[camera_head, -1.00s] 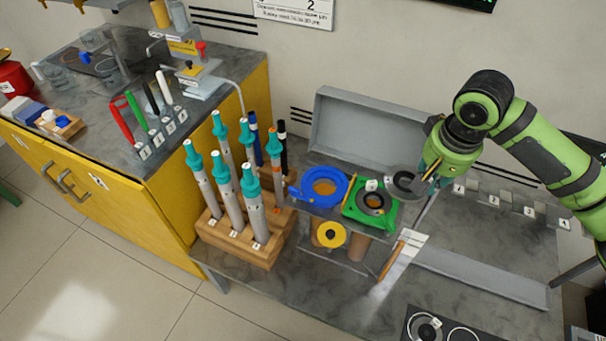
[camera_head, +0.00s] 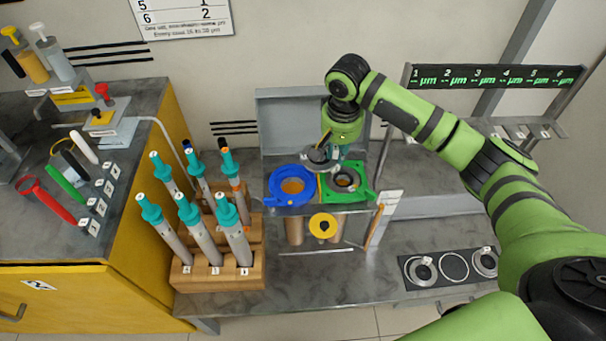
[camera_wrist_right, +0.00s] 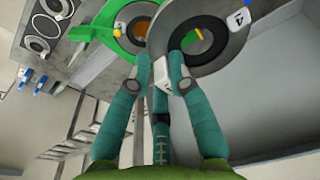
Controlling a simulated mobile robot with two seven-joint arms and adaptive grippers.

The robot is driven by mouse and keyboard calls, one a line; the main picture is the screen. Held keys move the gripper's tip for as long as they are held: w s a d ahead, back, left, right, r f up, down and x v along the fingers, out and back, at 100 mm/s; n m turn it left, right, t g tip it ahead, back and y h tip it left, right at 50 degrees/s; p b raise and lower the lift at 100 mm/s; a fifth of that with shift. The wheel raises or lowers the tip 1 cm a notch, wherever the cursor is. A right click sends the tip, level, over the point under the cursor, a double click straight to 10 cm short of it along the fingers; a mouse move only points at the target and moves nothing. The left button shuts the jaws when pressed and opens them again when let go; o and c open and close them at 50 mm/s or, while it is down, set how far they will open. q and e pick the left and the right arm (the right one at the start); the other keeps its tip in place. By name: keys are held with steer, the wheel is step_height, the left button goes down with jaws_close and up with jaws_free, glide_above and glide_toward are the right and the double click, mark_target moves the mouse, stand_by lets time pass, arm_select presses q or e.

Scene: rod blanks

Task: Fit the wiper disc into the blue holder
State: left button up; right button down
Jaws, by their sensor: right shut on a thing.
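The blue holder (camera_head: 275,194) is a ring with an orange middle, on the left of a small raised stand. My right gripper (camera_head: 332,148) is shut on a grey disc (camera_head: 315,163), apparently the wiper disc. The disc is above the stand's back, between the blue holder and the green holder (camera_head: 364,194). In the right wrist view my right gripper (camera_wrist_right: 160,68) has its teal fingers at a small white tab on the disc (camera_wrist_right: 222,62). My left gripper is out of view.
The green holder contains a grey ring (camera_head: 345,187). A yellow round part (camera_head: 323,226) is below the stand's front. A wooden rack (camera_head: 217,279) with teal-topped tubes stands left. A black plate with rings (camera_head: 450,268) lies right.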

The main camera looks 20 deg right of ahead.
glide_above(309, 185)
step_height(309, 185, down, 4)
steer(key=shift+a+r, duration=0.1)
steer(key=shift+a, duration=0.05)
steer(key=shift+f+p, duration=0.3)
steer(key=shift+f, duration=1.7)
steer(key=shift+s+f, duration=0.1)
steer(key=shift+f, duration=0.5)
steer(key=c, duration=1.4)
jaws_free()
steer(key=shift+s, duration=0.1)
